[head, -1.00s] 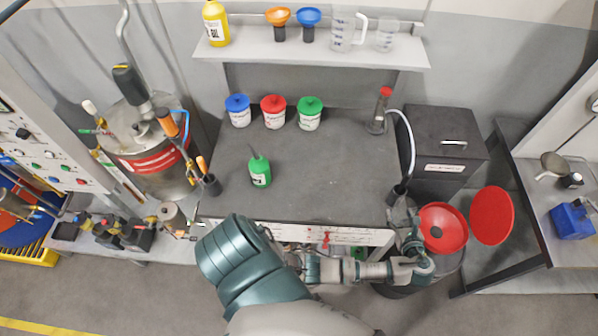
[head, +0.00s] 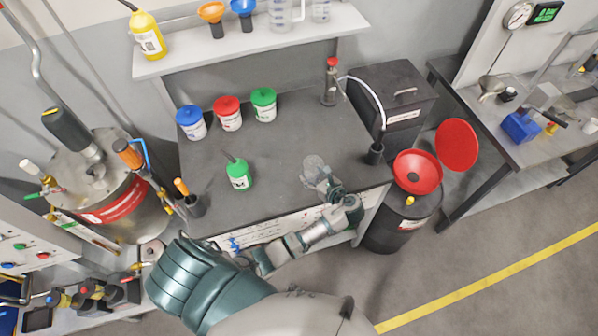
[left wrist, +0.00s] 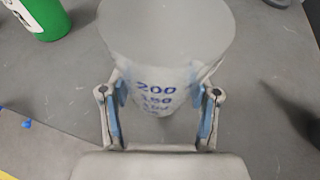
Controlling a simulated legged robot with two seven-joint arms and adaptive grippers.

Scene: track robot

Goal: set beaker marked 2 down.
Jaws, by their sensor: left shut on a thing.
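A clear beaker (head: 314,168) is at the front right part of the grey workbench (head: 270,150). In the left wrist view the beaker (left wrist: 165,45) is large, with blue graduations reading 200 and 150 and lower ones blurred; I cannot make out a separate 2. My left gripper (head: 325,190) is shut around it, with blue finger pads on both sides, as the left wrist view shows (left wrist: 162,108). I cannot tell whether the beaker's base touches the bench. My right gripper is not in view.
A green bottle (head: 239,176) stands left of the beaker. A red funnel (head: 417,171) sits on a black drum (head: 395,225) at right.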

